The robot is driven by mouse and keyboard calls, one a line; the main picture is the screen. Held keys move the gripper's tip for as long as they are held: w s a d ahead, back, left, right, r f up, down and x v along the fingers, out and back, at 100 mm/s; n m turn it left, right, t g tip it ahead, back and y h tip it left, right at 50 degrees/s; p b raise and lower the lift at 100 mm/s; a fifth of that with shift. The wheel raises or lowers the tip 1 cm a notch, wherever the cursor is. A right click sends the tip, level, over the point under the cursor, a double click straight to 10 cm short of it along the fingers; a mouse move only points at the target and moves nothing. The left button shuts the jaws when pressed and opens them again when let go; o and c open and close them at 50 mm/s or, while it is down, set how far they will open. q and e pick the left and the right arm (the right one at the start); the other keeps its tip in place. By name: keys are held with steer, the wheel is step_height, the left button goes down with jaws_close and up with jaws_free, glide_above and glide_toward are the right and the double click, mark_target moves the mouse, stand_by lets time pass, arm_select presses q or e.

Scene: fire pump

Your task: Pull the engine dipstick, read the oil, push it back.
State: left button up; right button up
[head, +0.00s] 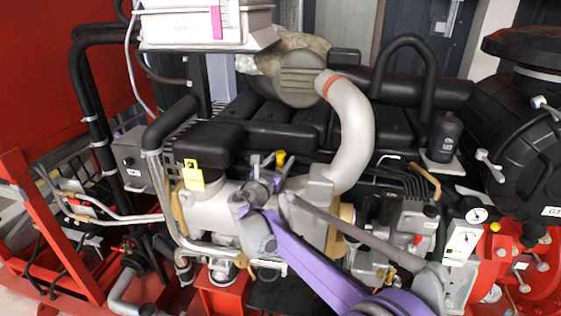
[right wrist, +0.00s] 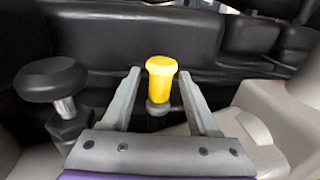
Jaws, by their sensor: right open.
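The dipstick's yellow handle (head: 281,158) stands upright on the engine, in front of the black engine covers. In the right wrist view the yellow handle (right wrist: 160,80) sits on a grey collar, between and slightly beyond my fingertips. My right gripper (head: 268,160) is open, its two fingers (right wrist: 160,88) to either side of the handle with a gap on each side. The dipstick's rod is hidden below the collar. My left gripper is not in view.
A black round knob (right wrist: 50,79) stands left of my right gripper. A yellow tag (head: 193,176) hangs to the left. A large pale pipe (head: 352,130) curves up at the right. A black bottle (head: 443,137) stands further right.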

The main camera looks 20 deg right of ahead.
steer(key=b+v, duration=0.1)
steer(key=v, duration=0.9)
steer(key=shift+s+a, duration=0.25)
steer(key=shift+a, duration=0.05)
